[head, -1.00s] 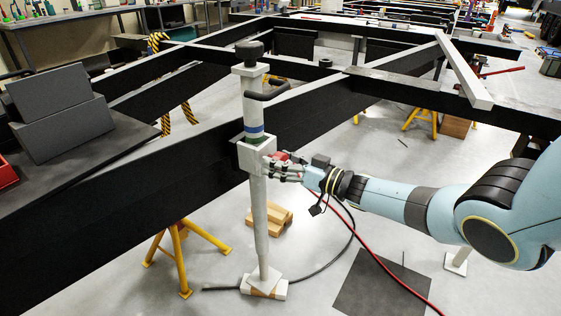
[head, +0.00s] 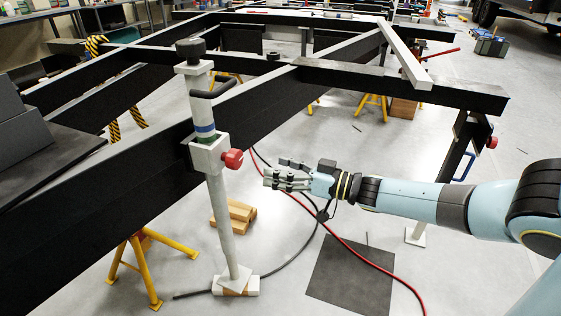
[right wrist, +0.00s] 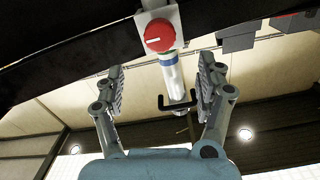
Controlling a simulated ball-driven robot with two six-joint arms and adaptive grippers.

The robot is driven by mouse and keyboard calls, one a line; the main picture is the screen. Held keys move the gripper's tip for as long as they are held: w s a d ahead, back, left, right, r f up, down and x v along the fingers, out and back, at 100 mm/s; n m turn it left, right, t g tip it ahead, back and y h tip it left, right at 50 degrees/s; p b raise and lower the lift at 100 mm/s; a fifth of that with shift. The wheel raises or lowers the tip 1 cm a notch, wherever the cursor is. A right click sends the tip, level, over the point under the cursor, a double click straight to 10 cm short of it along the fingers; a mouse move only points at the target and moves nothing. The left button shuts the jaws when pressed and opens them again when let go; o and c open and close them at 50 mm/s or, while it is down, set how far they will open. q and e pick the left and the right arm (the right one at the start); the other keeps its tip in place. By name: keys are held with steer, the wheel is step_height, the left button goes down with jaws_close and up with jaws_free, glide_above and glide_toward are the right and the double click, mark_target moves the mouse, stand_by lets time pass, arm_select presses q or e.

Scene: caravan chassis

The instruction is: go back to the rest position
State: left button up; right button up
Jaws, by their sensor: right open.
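My right gripper (head: 286,176) is open and empty, to the right of the jockey post and apart from it. In the right wrist view its two fingers (right wrist: 160,92) stand wide apart with nothing between them touching either one. The pale grey post (head: 216,190) stands upright by the black chassis, with a red knob (head: 233,158) on its clamp block. The red knob also shows in the right wrist view (right wrist: 159,36), ahead of the fingers. My left gripper is not in view.
The black chassis beam (head: 110,190) runs along the left on yellow stands (head: 143,262). Wooden blocks (head: 235,215), a dark mat (head: 350,275), a red hose (head: 340,238) and a black cable lie on the floor. Free floor is at the right.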

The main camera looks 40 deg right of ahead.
stand_by(0.5)
steer(key=s+a+f+m+g+h, duration=0.3)
steer(key=s+f, duration=0.7)
steer(key=f, duration=0.2)
steer(key=s+a+f+m+g+h, duration=0.2)
steer(key=s+f+g+h, duration=0.1)
steer(key=s+f, duration=0.8)
steer(key=s+a+f+n+g+h, duration=0.1)
steer(key=s+f+g, duration=0.4)
steer(key=s, duration=0.8)
steer(key=s+a+f+n+g, duration=0.2)
steer(key=s+f+g, duration=0.3)
steer(key=s, duration=0.8)
step_height(320, 180, down, 3)
steer(key=shift+a+r+h, duration=0.15)
steer(key=shift+a+h, duration=0.25)
steer(key=shift+a, duration=0.5)
